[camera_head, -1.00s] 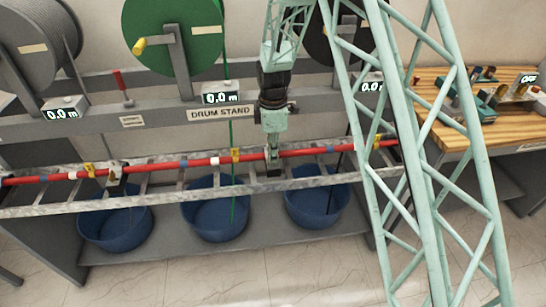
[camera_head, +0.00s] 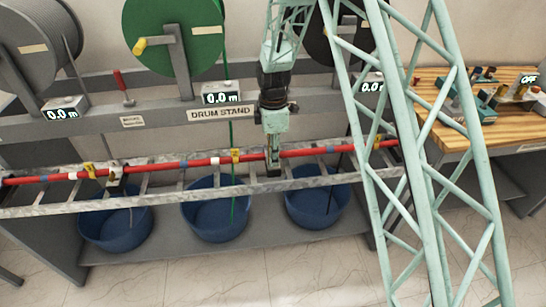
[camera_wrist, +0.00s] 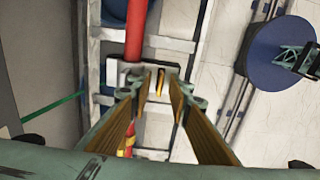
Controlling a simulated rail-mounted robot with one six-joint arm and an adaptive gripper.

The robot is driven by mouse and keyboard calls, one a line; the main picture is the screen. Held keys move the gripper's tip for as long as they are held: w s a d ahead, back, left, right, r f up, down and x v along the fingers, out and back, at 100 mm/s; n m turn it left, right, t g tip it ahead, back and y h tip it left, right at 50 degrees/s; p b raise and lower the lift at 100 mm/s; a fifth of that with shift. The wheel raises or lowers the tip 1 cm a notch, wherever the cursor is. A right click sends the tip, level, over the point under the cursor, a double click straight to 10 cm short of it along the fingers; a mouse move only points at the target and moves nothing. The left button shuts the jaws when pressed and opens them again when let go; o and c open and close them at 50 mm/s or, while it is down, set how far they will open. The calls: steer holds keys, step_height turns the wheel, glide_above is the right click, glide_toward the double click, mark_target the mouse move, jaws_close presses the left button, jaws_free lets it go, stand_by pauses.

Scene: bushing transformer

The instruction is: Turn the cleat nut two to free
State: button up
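A cleat (camera_wrist: 170,73) clamps the red cable (camera_wrist: 136,40) on the ladder tray in the wrist view. A thin brass-coloured nut (camera_wrist: 160,84) stands up from it. My gripper (camera_wrist: 157,92) is open, with its two fingers apart on either side of the nut. I cannot tell whether either finger touches it. In the head view my gripper (camera_head: 273,170) points down at the red cable (camera_head: 205,162) and hides most of this cleat. Another cleat (camera_head: 115,178) sits on the cable further left.
The ladder tray (camera_head: 60,208) runs across the view, with blue tubs (camera_head: 216,212) below it. Yellow clips (camera_head: 236,156) sit on the cable. Cable drums stand behind, and a wooden bench (camera_head: 440,88) is at the right. A green line hangs near the gripper's left.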

step_height(320, 180, up, 12)
stand_by(1.0)
stand_by(0.5)
steer(key=s+d+r+m+t, duration=0.1)
steer(key=s+d+r+m, duration=0.5)
steer(key=s+r, duration=0.5)
steer(key=s+d+r+m+t, duration=0.1)
steer(key=s+d+r+m, duration=0.3)
steer(key=s+d+r, duration=0.65)
steer(key=s+d+r+m, duration=0.1)
steer(key=s+r+m, duration=0.1)
steer(key=s, duration=0.6)
steer(key=s+d+r+m+t, duration=0.1)
steer(key=s+m, duration=0.3)
steer(key=s, duration=0.5)
steer(key=s+d+r+m+t, duration=0.1)
steer(key=s+d+r+m, duration=0.2)
steer(key=s, duration=0.6)
steer(key=shift+s+r+m, duration=0.2)
steer(key=shift+r+m, duration=0.3)
steer(key=shift+r, duration=0.1)
